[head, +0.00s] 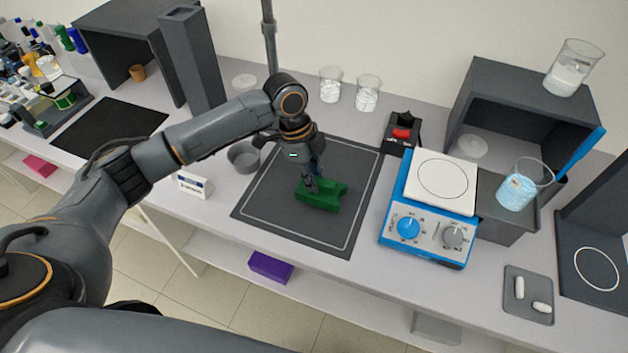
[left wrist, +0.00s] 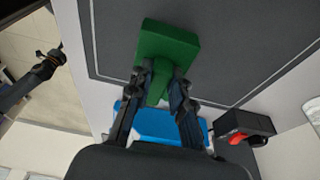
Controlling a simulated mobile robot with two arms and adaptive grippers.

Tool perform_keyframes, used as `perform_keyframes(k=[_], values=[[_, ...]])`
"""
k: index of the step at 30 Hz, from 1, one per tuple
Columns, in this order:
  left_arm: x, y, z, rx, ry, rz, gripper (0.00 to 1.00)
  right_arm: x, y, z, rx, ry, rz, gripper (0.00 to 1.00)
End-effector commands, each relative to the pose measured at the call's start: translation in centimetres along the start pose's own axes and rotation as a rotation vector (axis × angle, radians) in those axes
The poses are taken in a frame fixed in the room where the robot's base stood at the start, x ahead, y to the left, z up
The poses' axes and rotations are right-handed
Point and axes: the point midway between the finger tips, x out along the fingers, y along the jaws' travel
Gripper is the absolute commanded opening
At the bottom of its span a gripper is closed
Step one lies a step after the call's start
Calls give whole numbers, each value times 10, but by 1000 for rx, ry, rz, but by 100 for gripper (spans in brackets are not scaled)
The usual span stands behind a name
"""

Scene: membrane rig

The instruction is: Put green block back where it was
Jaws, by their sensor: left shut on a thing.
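The green block (head: 318,197) is at the middle of the dark mat (head: 268,214) with a pale outline, left of the hotplate. It has a wide body and a narrower part. My left gripper (head: 311,186) comes down on it from above and is shut on it. In the left wrist view, the fingers (left wrist: 162,92) close on the narrow part of the green block (left wrist: 168,42). I cannot tell whether the block touches the mat or is slightly above it. My right gripper is in neither view.
A blue and white hotplate (head: 440,183) stands right of the mat. A black holder with a red part (head: 402,132) is behind it. A small grey cup (head: 243,157) and a white sign (head: 193,184) are at the mat's left. A purple block (head: 270,267) is below the front edge.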

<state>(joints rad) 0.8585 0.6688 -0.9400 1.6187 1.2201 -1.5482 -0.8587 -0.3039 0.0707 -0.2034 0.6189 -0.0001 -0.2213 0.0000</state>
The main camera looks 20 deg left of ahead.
Motion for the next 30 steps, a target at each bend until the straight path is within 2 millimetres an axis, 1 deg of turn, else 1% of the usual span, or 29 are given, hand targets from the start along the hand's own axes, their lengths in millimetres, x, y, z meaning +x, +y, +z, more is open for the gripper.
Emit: perform_keyframes(k=[1, 3, 6, 16, 17, 18, 20, 30], values=[[4, 2, 0, -1, 1, 7, 0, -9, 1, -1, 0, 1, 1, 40], [13, 2, 2, 0, 0, 6, 0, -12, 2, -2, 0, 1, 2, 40], [20, 2, 4, 2, 1, 3, 0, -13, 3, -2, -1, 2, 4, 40], [24, 2, 4, 2, 2, 3, 0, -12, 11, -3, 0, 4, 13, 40], [25, 2, 5, 1, 1, 4, 22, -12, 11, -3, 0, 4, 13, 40], [25, 2, 5, 2, 1, 3, 30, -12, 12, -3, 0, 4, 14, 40], [25, 2, 5, 1, 1, 4, 42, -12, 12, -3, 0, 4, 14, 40], [22, 2, 4, 2, 0, 3, 43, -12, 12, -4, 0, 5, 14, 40]])
